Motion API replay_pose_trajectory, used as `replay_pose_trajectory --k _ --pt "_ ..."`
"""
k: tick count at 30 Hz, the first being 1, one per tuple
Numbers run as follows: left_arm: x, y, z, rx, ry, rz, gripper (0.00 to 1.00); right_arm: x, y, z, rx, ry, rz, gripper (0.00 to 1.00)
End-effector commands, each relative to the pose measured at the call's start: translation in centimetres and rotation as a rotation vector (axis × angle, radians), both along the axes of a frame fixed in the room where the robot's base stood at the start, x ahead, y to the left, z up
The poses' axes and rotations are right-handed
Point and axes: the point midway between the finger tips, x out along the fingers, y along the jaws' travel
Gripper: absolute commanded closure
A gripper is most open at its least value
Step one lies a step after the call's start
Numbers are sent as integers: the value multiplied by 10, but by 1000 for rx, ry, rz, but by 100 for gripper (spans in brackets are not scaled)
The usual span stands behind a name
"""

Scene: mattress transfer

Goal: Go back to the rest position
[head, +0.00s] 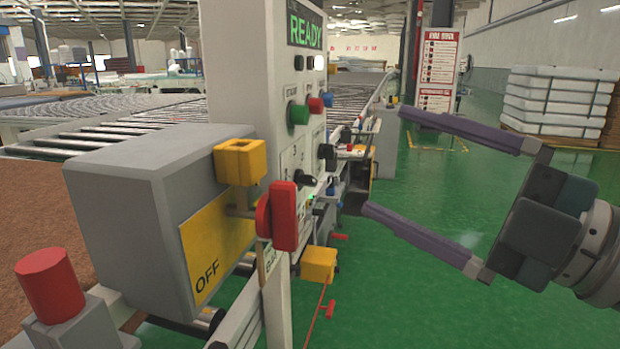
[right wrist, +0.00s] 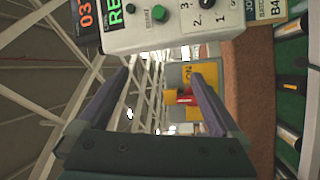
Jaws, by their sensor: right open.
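My right gripper (head: 382,158) is open and empty in the head view, with its two purple-grey fingers spread wide and pointing left toward the control panel. The grey control panel (head: 250,75) stands left of it, with a green READY display and several buttons and knobs. A gap of open air shows between the fingertips and the panel. In the right wrist view the open fingers (right wrist: 160,98) also hold nothing, and the panel (right wrist: 180,25) is at the top. My left gripper is not in view.
A grey switch box (head: 150,190) with a red handle (head: 284,217) and a yellow OFF plate is at the left front. A red button (head: 50,285) is at the lower left. Roller conveyors (head: 100,130) run behind. Stacked white mattresses (head: 560,100) stand at the right back. Green floor (head: 450,220) is clear.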

Motion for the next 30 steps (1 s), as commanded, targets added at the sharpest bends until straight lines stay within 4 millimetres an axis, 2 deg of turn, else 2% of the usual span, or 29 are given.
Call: replay_pose_trajectory --k 1,3,5,8,11,15,20,22,24,30 --pt "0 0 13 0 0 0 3 5 -5 10 88 79 -112 0" --pt "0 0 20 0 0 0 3 11 -22 7 193 210 -280 0" --pt "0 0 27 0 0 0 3 10 -38 -2 274 340 -418 0" --pt "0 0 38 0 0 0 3 -8 -64 -28 386 586 -636 0" --pt "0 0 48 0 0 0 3 -44 -81 -60 464 854 -825 0" --pt "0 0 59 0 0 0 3 -112 -89 -95 510 1202 -1021 0" --pt "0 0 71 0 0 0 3 -196 -83 -110 501 1556 -1172 0" --pt "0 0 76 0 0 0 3 -235 -78 -109 482 1705 -1224 0" --pt "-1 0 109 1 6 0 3 -232 -79 -74 478 1699 -1224 0" --pt "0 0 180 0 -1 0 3 -232 -79 -5 474 1695 -1225 0"
